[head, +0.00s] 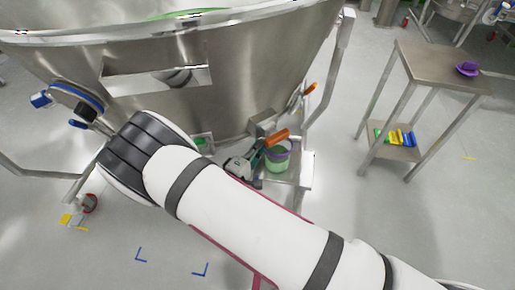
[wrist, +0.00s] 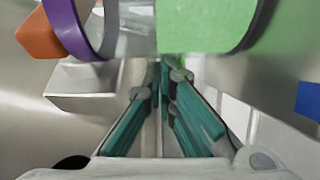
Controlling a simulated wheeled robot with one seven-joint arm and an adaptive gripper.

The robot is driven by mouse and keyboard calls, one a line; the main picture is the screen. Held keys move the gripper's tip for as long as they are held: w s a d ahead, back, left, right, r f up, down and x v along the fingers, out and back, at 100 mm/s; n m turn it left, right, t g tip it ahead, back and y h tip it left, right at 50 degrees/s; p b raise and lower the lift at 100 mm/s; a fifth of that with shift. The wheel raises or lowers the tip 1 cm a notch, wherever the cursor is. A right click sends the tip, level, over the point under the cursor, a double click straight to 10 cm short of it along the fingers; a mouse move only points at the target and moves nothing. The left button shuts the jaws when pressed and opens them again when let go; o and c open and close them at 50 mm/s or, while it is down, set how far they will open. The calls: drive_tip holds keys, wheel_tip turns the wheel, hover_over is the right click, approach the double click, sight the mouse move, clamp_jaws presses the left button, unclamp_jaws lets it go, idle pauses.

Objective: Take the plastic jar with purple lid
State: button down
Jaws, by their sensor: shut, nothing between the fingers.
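The plastic jar (head: 278,161) has a green body and a purple band or lid at its top. It stands on a small metal shelf beside the large steel vessel in the head view. In the wrist view, the jar's green body (wrist: 205,22) and purple lid (wrist: 72,25) fill the top, cut off by the frame edge. My gripper (head: 257,150) is just left of the jar in the head view. In the wrist view its teal fingers (wrist: 163,72) are together and empty, pointing toward the jar. Whether the fingertips touch the jar cannot be told.
The steel vessel (head: 240,85) rises close behind my gripper. An orange handle (head: 276,137) sits right above the jar. The small shelf (head: 300,172) has a leg on its right. A metal table (head: 430,62) at the right holds a purple object (head: 467,69). The floor between is clear.

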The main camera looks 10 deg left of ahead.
sight(267, 160)
drive_tip(key=s+d+p, duration=0.2)
drive_tip(key=s+d, duration=0.1)
drive_tip(key=shift+s+d, duration=0.3)
drive_tip(key=shift+d, duration=0.1)
drive_tip(key=shift+a, duration=0.1)
